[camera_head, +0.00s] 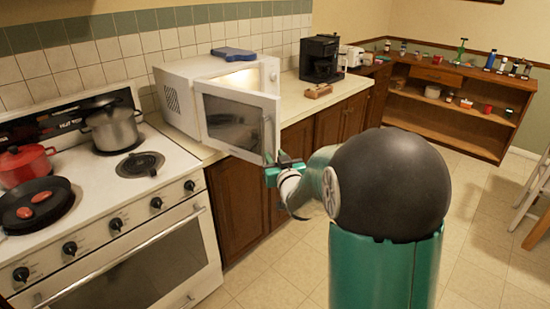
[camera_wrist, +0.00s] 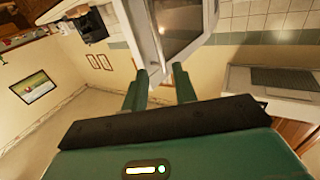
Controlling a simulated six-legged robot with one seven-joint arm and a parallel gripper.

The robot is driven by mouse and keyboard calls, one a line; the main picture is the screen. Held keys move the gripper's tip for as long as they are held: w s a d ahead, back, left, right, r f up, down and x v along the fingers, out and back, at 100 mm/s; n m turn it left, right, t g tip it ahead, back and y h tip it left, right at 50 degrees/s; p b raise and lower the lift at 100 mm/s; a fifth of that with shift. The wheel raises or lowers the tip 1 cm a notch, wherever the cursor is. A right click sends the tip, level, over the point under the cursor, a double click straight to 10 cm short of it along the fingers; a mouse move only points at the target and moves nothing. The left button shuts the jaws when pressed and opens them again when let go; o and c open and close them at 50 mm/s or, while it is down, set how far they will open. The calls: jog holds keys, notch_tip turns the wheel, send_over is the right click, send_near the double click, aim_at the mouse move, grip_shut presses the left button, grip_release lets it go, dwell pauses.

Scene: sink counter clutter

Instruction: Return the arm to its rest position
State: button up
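My gripper (camera_head: 284,172) is at the lower free edge of the open microwave door (camera_head: 238,125) in the head view. In the wrist view my gripper (camera_wrist: 160,72) has its two green fingers spread apart, with a gap between them. The microwave door (camera_wrist: 180,25) lies just beyond the fingertips there, its lower corner close to the gap. I cannot tell whether a finger touches the door. My arm reaches from my body toward the counter.
The microwave (camera_head: 190,90) stands on the counter with a blue item (camera_head: 233,54) on top. The stove (camera_head: 110,200) holds a steel pot (camera_head: 112,130), red pot (camera_head: 25,163) and black pan (camera_head: 37,205). A coffee maker (camera_head: 321,58) is farther back. Floor (camera_head: 290,270) beside me is clear.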

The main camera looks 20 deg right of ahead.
jog(key=s+a+g, duration=0.4)
jog(key=s, duration=0.7)
jog(key=s+a+r+g+y, duration=0.1)
jog(key=s+a+g, duration=0.3)
jog(key=s, duration=0.7)
jog(key=s+a+n+g, duration=0.1)
jog(key=s+a+g, duration=0.3)
jog(key=s, duration=0.8)
jog(key=shift+a+r+y, duration=0.3)
jog(key=shift+a, duration=0.35)
